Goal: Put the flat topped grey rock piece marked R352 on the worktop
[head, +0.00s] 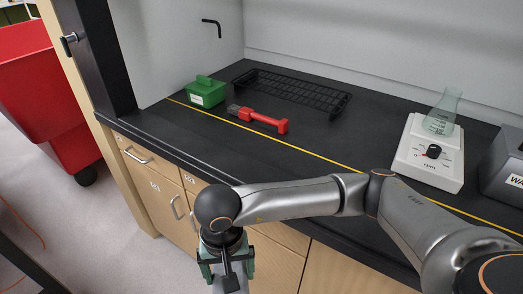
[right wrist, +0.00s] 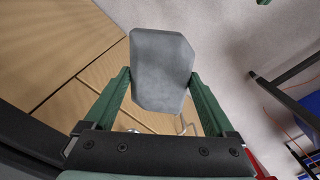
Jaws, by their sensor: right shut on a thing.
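In the right wrist view a flat grey rock piece (right wrist: 161,70) sits between the two green fingers of my right gripper (right wrist: 162,92). The gripper is shut on it. No marking is readable on the face that shows. In the head view my right gripper (head: 228,268) hangs in front of the cabinet doors, below the front edge of the black worktop (head: 325,150). My left gripper is not in view.
On the worktop stand a green box (head: 205,92), a red-handled tool (head: 260,119), a black wire rack (head: 292,90) and a white stirrer (head: 428,155) with a glass flask (head: 442,112). A yellow line (head: 285,142) crosses the worktop. The middle is clear. A red bin (head: 45,95) stands left.

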